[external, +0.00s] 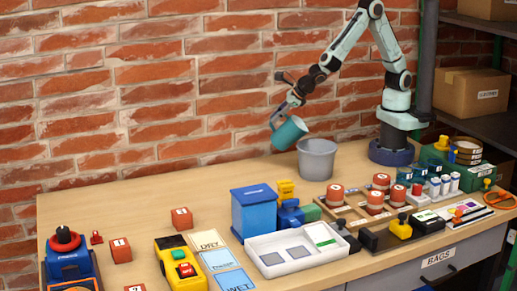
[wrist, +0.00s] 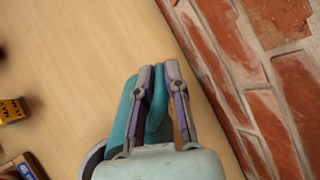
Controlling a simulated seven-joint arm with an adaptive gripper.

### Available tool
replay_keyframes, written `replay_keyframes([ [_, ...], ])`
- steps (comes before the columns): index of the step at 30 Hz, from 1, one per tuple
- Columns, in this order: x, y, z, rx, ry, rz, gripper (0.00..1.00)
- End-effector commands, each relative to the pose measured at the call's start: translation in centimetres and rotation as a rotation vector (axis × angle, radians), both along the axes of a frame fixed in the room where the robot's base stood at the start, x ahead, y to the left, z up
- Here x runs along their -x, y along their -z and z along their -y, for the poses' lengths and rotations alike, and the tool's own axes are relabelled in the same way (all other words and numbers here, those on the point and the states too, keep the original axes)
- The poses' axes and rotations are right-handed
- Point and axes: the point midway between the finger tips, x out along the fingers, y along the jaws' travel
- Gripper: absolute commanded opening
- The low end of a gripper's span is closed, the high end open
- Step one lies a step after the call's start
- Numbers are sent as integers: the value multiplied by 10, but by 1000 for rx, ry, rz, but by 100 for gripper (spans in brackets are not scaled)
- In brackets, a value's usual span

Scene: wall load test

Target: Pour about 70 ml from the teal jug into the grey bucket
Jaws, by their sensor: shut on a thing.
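The teal jug (external: 289,133) is held above the table, tilted, with its mouth toward the lower left in the external view. My gripper (external: 276,119) is shut on the jug at its left side. In the wrist view my gripper (wrist: 160,90) has its two fingers on either side of the teal handle of the jug (wrist: 122,125). The grey bucket (external: 317,160) stands upright on the table, just right of and below the jug. A grey rim of the bucket (wrist: 93,160) shows at the lower left in the wrist view. No liquid is visible.
A brick wall (external: 150,90) runs close behind. A blue box (external: 254,211), a white tray (external: 297,250) and a wooden rack with red-topped weights (external: 375,203) stand in front of the bucket. The table left of the bucket (external: 130,205) is mostly clear.

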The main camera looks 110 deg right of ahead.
Motion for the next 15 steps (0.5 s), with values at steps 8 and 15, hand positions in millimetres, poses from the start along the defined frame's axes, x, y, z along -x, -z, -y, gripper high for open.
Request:
replay_keyframes([
  [8, -1, 3, 1, -10, 2, -12, 0],
  [15, -4, 7, 3, -43, 1, -47, 0],
])
